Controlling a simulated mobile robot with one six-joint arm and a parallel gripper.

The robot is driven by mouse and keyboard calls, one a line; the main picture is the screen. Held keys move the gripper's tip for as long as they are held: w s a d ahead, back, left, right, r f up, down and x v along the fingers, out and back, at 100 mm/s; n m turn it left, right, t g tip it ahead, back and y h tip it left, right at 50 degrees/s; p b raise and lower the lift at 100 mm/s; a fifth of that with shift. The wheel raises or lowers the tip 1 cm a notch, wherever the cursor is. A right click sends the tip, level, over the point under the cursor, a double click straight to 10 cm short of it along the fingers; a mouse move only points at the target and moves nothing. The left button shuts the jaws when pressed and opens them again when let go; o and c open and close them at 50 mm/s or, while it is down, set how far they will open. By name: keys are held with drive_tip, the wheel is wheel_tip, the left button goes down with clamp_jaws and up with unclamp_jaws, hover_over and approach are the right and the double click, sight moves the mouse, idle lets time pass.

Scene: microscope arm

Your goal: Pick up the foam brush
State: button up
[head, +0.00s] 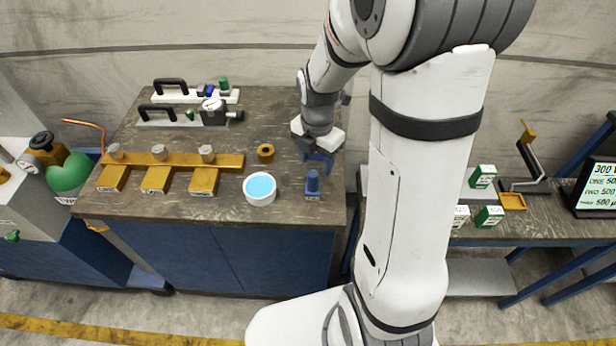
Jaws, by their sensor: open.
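I cannot make out a foam brush for certain in the head view. My gripper (318,147) is over the right back part of the dark wooden worktop (225,222), pointing down, with its jaws open. It partly covers a blue stand-like object (320,160) right below it, and anything held there is hidden. A small blue piece with a rounded knob and a pale label (312,185) stands in front of that, nearer the front edge.
A white tub with light blue content (260,189) and a brass ring (265,152) lie left of my gripper. A brass rack (170,163) and black-handled tools (190,95) are farther left. Green-and-white boxes (483,176) stand on the right bench. My arm hides the gap between.

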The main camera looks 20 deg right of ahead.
sight(312, 173)
wheel_tip(312, 173, down, 2)
drive_tip(key=shift+f, duration=0.25)
drive_tip(key=shift+w+a+f+p, duration=0.15)
drive_tip(key=shift+f+p, duration=0.1)
drive_tip(key=shift+f, duration=0.65)
drive_tip(key=shift+s+a+f+p, duration=0.1)
drive_tip(key=shift+f+p, duration=0.15)
drive_tip(key=shift+f, duration=0.6)
drive_tip(key=shift+w+a+f+p, duration=0.15)
drive_tip(key=shift+f+p, duration=0.1)
drive_tip(key=shift+f, duration=0.65)
drive_tip(key=shift+s, duration=0.1)
drive_tip(key=c, duration=1.1)
